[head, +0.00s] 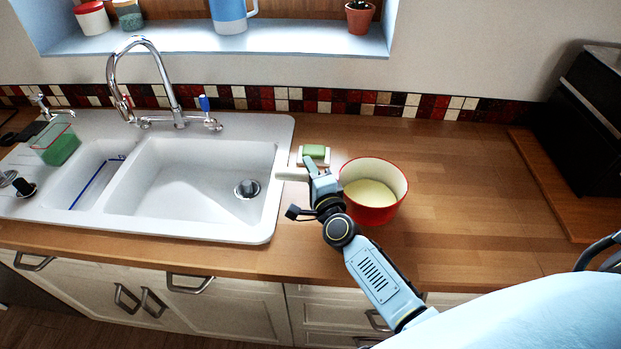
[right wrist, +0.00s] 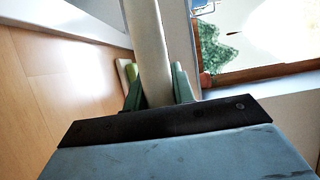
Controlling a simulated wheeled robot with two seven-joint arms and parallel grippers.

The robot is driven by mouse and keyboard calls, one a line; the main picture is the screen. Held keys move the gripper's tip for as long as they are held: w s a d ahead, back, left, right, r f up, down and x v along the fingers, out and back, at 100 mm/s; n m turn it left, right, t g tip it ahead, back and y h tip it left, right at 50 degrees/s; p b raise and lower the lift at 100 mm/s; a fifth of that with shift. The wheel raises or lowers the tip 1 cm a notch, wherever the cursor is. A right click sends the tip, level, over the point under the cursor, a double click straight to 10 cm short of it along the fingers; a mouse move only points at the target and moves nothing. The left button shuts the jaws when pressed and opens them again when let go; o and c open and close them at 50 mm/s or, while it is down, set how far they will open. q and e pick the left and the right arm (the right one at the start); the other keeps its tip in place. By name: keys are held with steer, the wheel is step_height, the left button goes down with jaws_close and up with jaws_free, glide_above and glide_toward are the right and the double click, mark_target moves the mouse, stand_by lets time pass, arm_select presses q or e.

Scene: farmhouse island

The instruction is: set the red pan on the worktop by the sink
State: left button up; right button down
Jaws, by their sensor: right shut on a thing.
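The red pan (head: 373,211) has a cream inside and is upright over the wooden worktop (head: 455,195), right of the white sink (head: 258,227). I cannot tell whether its base touches the wood. Its pale handle (head: 291,173) points left, towards the sink's right rim. My right gripper (head: 310,177) is shut on this handle. The right wrist view shows the handle (right wrist: 151,50) between the fingers (right wrist: 158,88). My arm covers part of the pan's left side. My left gripper is not in view.
A green sponge (head: 314,151) on a pale dish lies just behind the handle. A chrome tap (head: 157,65) stands behind the sink. A wooden board (head: 560,185) and a black appliance (head: 590,120) are at the right. The worktop between pan and board is clear.

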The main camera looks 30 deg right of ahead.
steer(key=shift+f, duration=0.4)
steer(key=shift+f+b, duration=0.2)
steer(key=shift+b, duration=0.1)
steer(key=c, duration=1.2)
jaws_free()
steer(key=shift+o, duration=0.2)
steer(key=shift+r, duration=0.1)
steer(key=shift+s+p, duration=0.2)
steer(key=shift+p, duration=0.1)
steer(key=s, duration=0.7)
steer(key=s+a, duration=0.1)
steer(key=s, duration=0.3)
steer(key=shift+s+a, duration=0.1)
steer(key=shift+s, duration=0.2)
